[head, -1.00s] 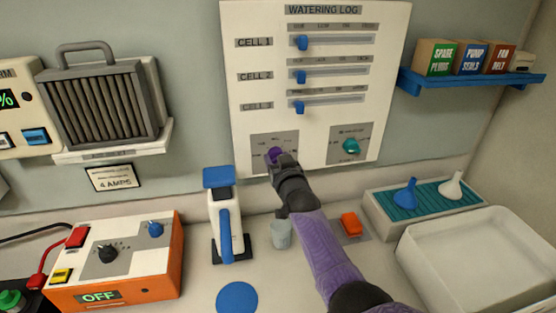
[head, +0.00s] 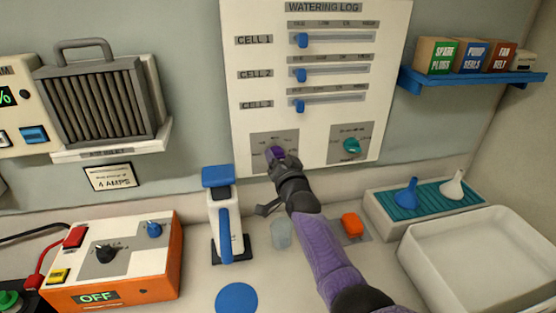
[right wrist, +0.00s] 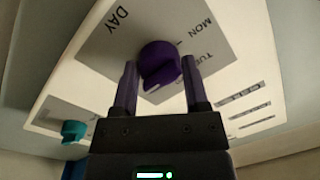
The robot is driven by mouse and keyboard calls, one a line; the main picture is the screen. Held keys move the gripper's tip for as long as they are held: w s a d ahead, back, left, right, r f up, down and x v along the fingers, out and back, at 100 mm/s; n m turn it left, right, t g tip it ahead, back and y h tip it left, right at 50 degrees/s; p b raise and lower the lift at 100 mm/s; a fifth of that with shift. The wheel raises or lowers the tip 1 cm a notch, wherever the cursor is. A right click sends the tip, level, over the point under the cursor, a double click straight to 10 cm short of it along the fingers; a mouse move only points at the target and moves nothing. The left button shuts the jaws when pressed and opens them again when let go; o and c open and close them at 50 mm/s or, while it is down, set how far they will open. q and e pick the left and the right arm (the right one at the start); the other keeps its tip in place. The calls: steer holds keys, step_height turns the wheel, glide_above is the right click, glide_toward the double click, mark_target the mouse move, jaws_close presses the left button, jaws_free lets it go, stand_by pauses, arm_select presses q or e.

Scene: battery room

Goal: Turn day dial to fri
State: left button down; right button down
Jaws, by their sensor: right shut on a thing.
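The purple day dial (head: 276,152) is on the lower left of the white watering log board (head: 318,122). In the right wrist view the dial (right wrist: 159,64) sits between the two fingers of my right gripper (right wrist: 160,88), which is shut on it. The words DAY, MON and what looks like TUE show on the grey plate (right wrist: 110,45) around the dial. The FRI mark cannot be made out, and the dial's exact setting is unclear. In the head view my right gripper (head: 280,162) partly covers the dial and plate. My left gripper is not in view.
A teal dial (head: 351,146) is right of the day dial, with blue sliders (head: 302,40) above. A blue-and-white dispenser (head: 222,215), a clear cup (head: 281,233) and an orange item (head: 352,224) stand below near my right arm. A white tray (head: 500,218) is at right.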

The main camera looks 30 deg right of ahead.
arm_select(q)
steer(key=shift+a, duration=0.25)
arm_select(e)
steer(key=shift+c, duration=0.5)
jaws_free()
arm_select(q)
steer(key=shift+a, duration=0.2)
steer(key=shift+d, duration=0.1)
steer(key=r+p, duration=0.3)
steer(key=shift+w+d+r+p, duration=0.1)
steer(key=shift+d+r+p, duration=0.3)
arm_select(e)
steer(key=s+a, duration=0.1)
steer(key=s, duration=0.8)
steer(key=shift+s+a, duration=0.35)
steer(key=shift+s, duration=0.05)
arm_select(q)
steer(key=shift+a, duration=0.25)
